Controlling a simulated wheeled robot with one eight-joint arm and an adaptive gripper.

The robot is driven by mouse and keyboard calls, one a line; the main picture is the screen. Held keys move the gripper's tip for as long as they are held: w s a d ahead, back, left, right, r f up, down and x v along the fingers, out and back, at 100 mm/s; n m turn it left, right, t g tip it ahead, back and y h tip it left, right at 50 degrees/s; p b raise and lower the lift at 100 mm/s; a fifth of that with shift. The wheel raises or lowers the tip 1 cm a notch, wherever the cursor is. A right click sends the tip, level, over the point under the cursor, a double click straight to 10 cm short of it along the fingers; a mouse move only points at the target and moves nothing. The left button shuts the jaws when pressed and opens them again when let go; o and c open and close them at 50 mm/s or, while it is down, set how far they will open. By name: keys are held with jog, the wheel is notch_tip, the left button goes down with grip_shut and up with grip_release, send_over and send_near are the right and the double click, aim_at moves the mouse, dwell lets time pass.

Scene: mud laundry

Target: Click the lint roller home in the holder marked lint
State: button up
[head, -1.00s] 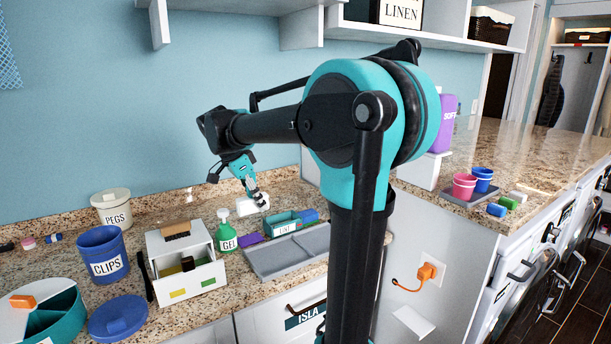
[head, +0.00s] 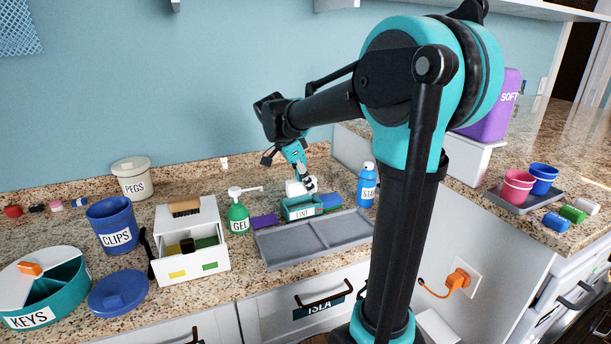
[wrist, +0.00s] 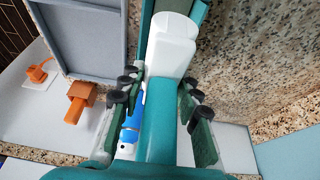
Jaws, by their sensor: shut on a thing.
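The lint roller has a white head (wrist: 172,42) and a teal handle (wrist: 166,125) in the wrist view. My gripper (wrist: 160,98) is shut on the handle, its dark padded fingers on either side. The holder marked LINT (head: 302,212) is a small teal box on the counter behind the grey tray. In the head view the roller's white part (head: 294,188) shows just above and behind the holder, under my gripper (head: 308,182). In the wrist view the white head lies between the holder's teal walls (wrist: 200,11). How deep it sits, and whether it touches, I cannot tell.
A grey divided tray (head: 315,241) lies in front of the holder. A green GEL bottle (head: 238,216) and purple item (head: 265,220) stand left. A blue bottle (head: 367,186) and a blue block (head: 330,203) are right. A white drawer box (head: 192,255) is further left.

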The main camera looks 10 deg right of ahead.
aim_at(306, 192)
jog(key=shift+f, duration=1.7)
jog(key=shift+s+f, duration=0.2)
jog(key=shift+f, duration=0.15)
jog(key=shift+a+f, duration=0.1)
jog(key=o, duration=1.3)
jog(key=v, duration=1.2)
jog(key=shift+w, duration=0.1)
jog(key=shift+c, duration=0.5)
grip_shut()
